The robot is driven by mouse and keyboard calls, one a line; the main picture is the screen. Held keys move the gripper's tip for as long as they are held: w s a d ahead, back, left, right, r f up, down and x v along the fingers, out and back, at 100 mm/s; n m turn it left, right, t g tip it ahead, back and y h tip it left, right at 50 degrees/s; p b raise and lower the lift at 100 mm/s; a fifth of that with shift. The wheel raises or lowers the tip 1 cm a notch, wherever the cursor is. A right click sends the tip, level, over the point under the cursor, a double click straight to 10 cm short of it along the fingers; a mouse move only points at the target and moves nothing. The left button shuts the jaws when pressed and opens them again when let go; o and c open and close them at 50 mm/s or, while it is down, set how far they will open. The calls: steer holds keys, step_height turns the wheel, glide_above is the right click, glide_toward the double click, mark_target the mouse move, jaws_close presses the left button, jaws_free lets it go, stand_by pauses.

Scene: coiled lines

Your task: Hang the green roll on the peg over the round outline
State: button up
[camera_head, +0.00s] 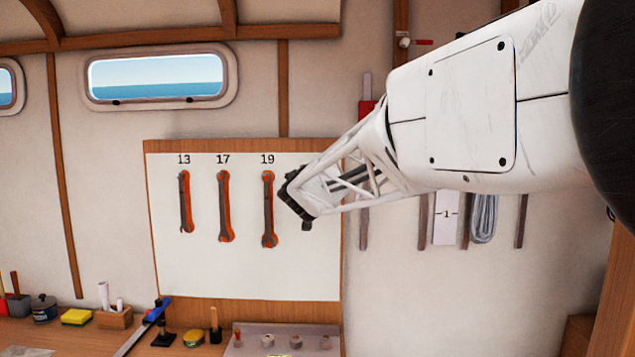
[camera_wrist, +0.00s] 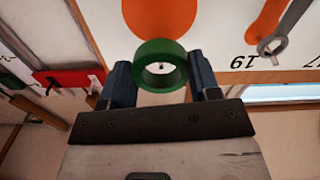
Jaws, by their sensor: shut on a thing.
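The green roll (camera_wrist: 160,78) is a short ring held between the two blue fingers of my gripper (camera_wrist: 160,70) in the wrist view, its hole facing the camera. The round orange outline (camera_wrist: 158,14) is on the white board behind it, partly covered by the roll. A small spot, perhaps the peg, shows through the hole. I cannot tell whether the roll is around it or in front of it. In the head view my gripper (camera_head: 298,202) is at the board's right side, and the roll and outline are hidden there.
The board (camera_head: 215,270) carries several wrenches on orange outlines, the nearest (camera_head: 268,210) under 19, just left of my gripper. A red item (camera_wrist: 72,78) hangs beside the board. A bench (camera_head: 60,335) with small items runs below.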

steer(key=shift+w, duration=0.8)
steer(key=shift+w+f, duration=0.45)
steer(key=shift+f, duration=0.05)
steer(key=o, duration=1)
steer(key=shift+f, duration=0.1)
steer(key=shift+s, duration=0.1)
steer(key=s, duration=0.7)
steer(key=shift+s, duration=0.35)
steer(key=shift+d, duration=0.1)
